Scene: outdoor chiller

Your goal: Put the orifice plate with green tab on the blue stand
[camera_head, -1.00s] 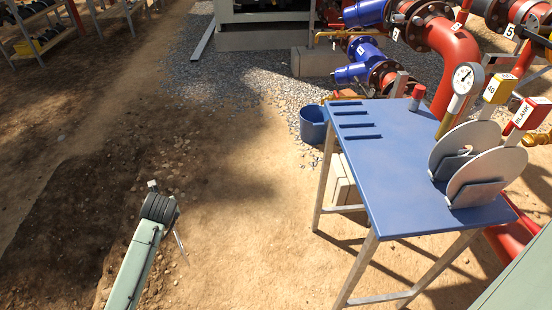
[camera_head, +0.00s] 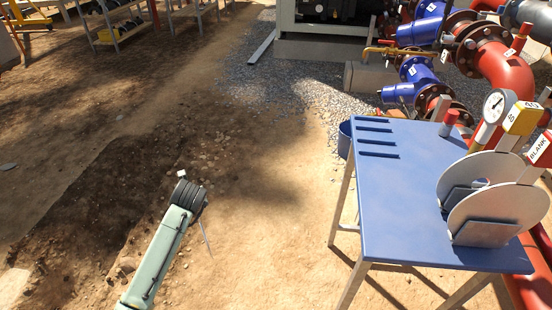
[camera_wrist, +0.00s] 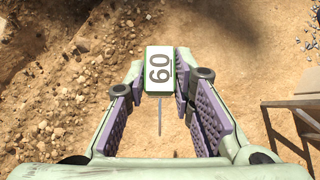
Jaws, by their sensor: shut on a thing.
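My gripper (camera_wrist: 160,88) is shut on the orifice plate with green tab. In the wrist view the tab (camera_wrist: 159,70) is between the fingertips, with a white face marked 60 and green edges. The plate (camera_wrist: 161,116) shows only as a thin line, nearly edge-on. In the head view the plate (camera_head: 205,238) is a thin sliver beside my arm's end, over bare ground and left of the blue stand; the fingers are mostly hidden there. The blue stand (camera_head: 420,200) is a blue-topped table with several raised dark blue bars (camera_head: 378,142) at its far left.
On the stand's right, a yellow-tabbed plate (camera_head: 455,178) and a red-tabbed BLANK plate (camera_head: 515,205) stand upright in grey holders. A gauge (camera_head: 495,105) and a red-capped post (camera_head: 449,120) rise near them. Pipes (camera_head: 490,60) lie behind. Open dirt separates my arm from the stand.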

